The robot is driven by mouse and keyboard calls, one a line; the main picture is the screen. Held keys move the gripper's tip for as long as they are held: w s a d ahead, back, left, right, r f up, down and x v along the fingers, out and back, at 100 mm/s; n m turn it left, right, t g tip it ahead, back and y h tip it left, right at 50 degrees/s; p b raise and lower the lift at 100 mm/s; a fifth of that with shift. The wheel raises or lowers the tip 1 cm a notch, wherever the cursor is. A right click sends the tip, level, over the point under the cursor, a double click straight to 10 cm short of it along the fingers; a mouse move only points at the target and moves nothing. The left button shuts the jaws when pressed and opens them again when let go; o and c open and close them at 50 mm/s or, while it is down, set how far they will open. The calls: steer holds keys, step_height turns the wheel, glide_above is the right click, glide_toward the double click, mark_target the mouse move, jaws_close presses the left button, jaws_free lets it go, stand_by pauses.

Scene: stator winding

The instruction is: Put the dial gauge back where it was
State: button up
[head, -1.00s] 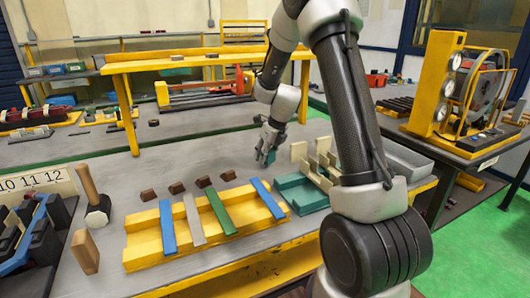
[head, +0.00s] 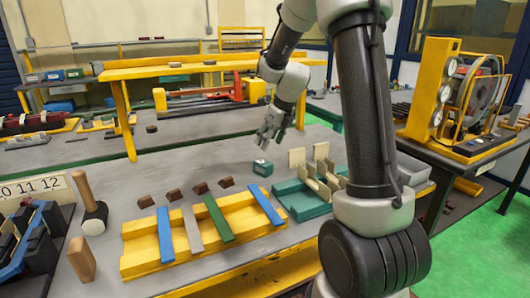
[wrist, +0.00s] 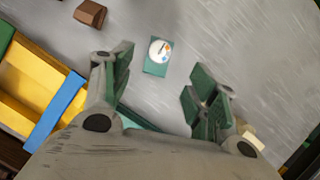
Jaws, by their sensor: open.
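The dial gauge (head: 262,168) is a small teal block with a white round face. It sits on the grey bench top, left of the teal tray (head: 302,203). In the wrist view the gauge (wrist: 158,56) lies face up on the grey surface, beyond my fingertips and between their lines. My gripper (head: 272,138) hangs above and slightly behind the gauge in the head view. My gripper (wrist: 160,82) is open and empty, its green-padded fingers apart from the gauge.
A yellow tray (head: 140,262) with coloured strips lies at front left. Several brown wedges (head: 200,188) sit behind it. Cream plates (head: 296,157) stand by the teal tray. Bare bench surrounds the gauge's back and left.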

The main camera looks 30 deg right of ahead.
steer(key=s+a+r+n, duration=0.2)
steer(key=s+r+n, duration=0.4)
steer(key=s+n, duration=0.25)
steer(key=s+a+r+n, duration=0.1)
steer(key=s+r+n, duration=0.55)
steer(key=s, duration=0.25)
steer(key=s+f+n+h, duration=0.1)
steer(key=s+n, duration=1.5)
steer(key=shift+f+n+h, duration=0.3)
steer(key=shift+f+h, duration=0.1)
